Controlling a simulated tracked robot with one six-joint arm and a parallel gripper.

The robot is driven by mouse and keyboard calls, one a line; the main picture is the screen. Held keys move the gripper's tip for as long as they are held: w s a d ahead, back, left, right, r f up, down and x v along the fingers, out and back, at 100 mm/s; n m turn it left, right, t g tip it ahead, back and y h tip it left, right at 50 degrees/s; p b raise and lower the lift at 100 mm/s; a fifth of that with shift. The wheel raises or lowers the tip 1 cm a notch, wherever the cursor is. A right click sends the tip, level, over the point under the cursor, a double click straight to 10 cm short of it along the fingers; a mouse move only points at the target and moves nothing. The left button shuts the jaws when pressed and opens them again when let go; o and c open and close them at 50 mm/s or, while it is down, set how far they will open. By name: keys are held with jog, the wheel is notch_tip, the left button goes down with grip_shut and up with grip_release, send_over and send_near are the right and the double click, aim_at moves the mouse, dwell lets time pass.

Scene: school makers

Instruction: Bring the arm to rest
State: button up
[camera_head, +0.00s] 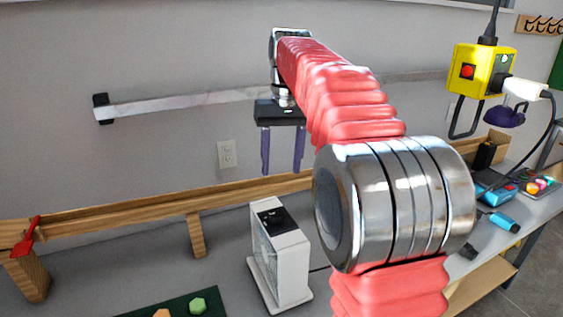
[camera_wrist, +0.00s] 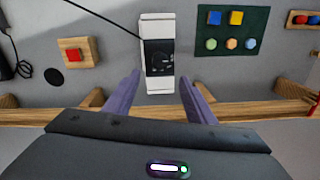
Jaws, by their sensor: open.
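My arm, in a red ribbed sleeve, rises from the lower right of the head view and bends toward the upper middle. My gripper (camera_head: 283,170) hangs from its end, fingers pointing down, open and empty, in front of the grey wall. In the wrist view my gripper (camera_wrist: 159,82) shows two purple fingers spread apart, with nothing held between them. A white box-shaped device (camera_head: 280,262) with a black top stands on the grey table below. It also shows in the wrist view (camera_wrist: 156,85), ahead of and between the fingers.
A wooden rail (camera_head: 130,208) runs along the table's back. A dark green board (camera_wrist: 232,30) carries coloured pieces. A wooden block with a red button (camera_wrist: 73,53) shows in the wrist view. A yellow control box (camera_head: 481,70) hangs at the upper right.

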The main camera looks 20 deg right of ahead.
jog(key=shift+w, duration=0.1)
dwell(0.3)
jog(key=shift+t+h, duration=0.3)
jog(key=shift+t, duration=0.3)
jog(key=f, duration=0.2)
jog(key=s+f, duration=0.1)
jog(key=f, duration=0.4)
jog(key=shift+s+a, duration=0.2)
jog(key=shift+a, duration=0.15)
jog(key=s+a+f+t, duration=0.1)
jog(key=s+a+f, duration=0.1)
jog(key=s, duration=0.5)
jog(key=s+a+f+n+t, duration=0.1)
jog(key=s+a+f, duration=0.1)
jog(key=s+a, duration=0.3)
jog(key=s+a+f+n+t, duration=0.1)
jog(key=s+a+f+t, duration=0.1)
jog(key=s, duration=0.9)
jog(key=shift+s+a+f, duration=0.25)
jog(key=shift+a+f, duration=0.05)
jog(key=shift+a, duration=0.6)
